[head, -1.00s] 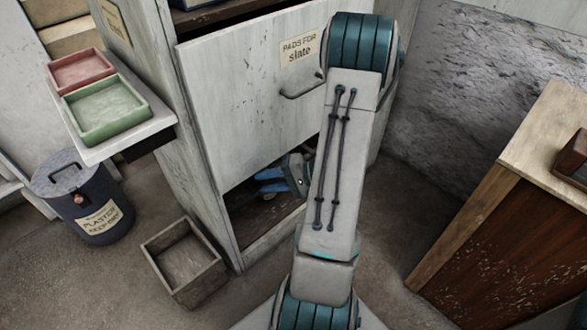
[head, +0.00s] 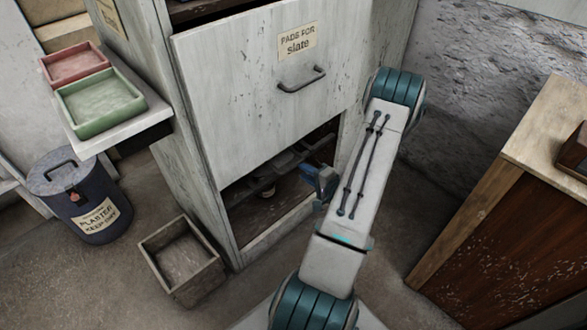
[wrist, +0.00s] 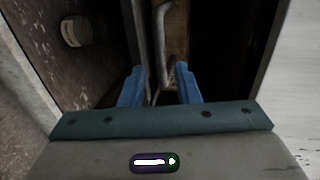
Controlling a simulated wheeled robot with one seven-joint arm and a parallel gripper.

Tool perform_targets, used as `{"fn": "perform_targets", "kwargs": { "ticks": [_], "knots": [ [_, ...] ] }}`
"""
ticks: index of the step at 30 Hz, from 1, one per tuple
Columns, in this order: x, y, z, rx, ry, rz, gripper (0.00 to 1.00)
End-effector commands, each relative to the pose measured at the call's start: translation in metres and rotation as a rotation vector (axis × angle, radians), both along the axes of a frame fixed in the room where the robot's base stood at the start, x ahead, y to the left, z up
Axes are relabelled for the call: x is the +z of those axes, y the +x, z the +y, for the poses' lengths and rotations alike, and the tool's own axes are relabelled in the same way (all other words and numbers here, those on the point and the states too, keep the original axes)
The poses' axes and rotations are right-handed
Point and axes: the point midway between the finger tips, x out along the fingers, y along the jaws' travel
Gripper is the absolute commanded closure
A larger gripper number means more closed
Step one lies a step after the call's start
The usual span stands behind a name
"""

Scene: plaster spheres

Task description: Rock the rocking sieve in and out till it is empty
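My gripper (wrist: 160,68) has two blue fingers, spread apart with nothing clasped. In the head view it (head: 320,182) is at the right side of the cabinet's low opening, partly hidden by my arm. In the wrist view a pale bent metal handle (wrist: 163,45) stands on a brown upright piece beyond and between the fingertips. This may belong to the rocking sieve, but I cannot tell. In the head view a dark frame (head: 285,163) shows in the shaded opening; its contents are hidden.
The cabinet front (head: 240,80) labelled "PADS FOR slate" has a handle (head: 302,80). An open wooden box (head: 210,268) and a plaster bin (head: 80,195) stand left. Red (head: 72,67) and green (head: 102,105) trays lie on a ledge. A wooden cabinet (head: 480,230) is at right.

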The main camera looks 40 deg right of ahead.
Motion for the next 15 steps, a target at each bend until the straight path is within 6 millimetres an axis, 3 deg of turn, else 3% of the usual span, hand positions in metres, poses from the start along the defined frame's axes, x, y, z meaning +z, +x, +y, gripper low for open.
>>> {"fn": "perform_targets", "kwargs": {
  "ticks": [6,15],
  "knots": [
    [-0.010,0.040,0.003,0.001,-0.001,-0.001,0.71],
    [-0.012,0.060,0.005,0.000,0.001,0.000,0.71]
  ]
}}
